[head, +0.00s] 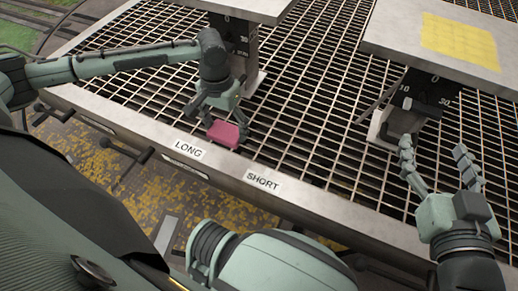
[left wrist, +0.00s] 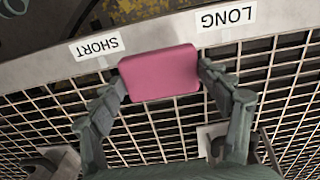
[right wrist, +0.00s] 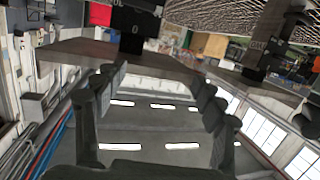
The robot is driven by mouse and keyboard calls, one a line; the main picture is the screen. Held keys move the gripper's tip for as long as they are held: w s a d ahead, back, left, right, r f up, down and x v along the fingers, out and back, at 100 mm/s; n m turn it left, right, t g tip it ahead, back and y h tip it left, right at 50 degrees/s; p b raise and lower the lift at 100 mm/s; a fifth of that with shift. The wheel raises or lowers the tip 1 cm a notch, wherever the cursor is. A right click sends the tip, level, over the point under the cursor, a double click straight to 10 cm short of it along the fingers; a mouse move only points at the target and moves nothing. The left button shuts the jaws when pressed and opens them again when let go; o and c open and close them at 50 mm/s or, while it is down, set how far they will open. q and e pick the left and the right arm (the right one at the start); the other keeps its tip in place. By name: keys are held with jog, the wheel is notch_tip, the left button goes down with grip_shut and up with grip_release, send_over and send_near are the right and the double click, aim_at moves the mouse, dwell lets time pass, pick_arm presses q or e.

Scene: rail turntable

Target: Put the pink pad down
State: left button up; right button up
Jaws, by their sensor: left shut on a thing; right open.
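The pink pad (head: 224,133) is a small rounded block near the front edge of the grating, beside the LONG label. My left gripper (head: 222,121) is shut on the pad from above. In the left wrist view the pad (left wrist: 160,73) sits between the two fingertips (left wrist: 161,78), one on each end. I cannot tell whether the pad touches the grating. My right gripper (head: 437,160) is open and empty at the right, near the front of the grating. In the right wrist view its fingers (right wrist: 160,82) are spread with nothing between them.
The metal grating (head: 300,125) has a front rail with LONG (head: 188,149) and SHORT (head: 263,181) labels. Two plates on dark posts stand behind. The right plate (head: 400,35) bears a yellow square (head: 460,41). The grating between my grippers is clear.

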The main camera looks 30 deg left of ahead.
pick_arm(q)
jog(key=w+d+f, duration=0.1)
jog(key=d, duration=0.1)
jog(key=w+d+f+b, duration=0.1)
jog(key=w+d+f, duration=0.2)
jog(key=d+f, duration=0.1)
jog(key=shift+w+d+b, duration=0.35)
jog(key=shift+d, duration=0.05)
notch_tip(320, 180, down, 3)
jog(key=shift+f+b, duration=0.1)
jog(key=shift+b, duration=0.5)
jog(key=shift+f, duration=0.4)
pick_arm(e)
jog(key=s+a+r+t+y, duration=0.1)
jog(key=r+t, duration=0.2)
jog(key=r, duration=0.3)
jog(key=s+a+r+t+y, duration=0.1)
jog(key=a+r+t+y, duration=0.1)
jog(key=r+t, duration=0.2)
notch_tip(320, 180, up, 3)
jog(key=shift+s+f+y, duration=0.1)
jog(key=shift+s+y, duration=0.2)
jog(key=shift+s, duration=0.05)
pick_arm(q)
jog(key=shift+f, duration=0.1)
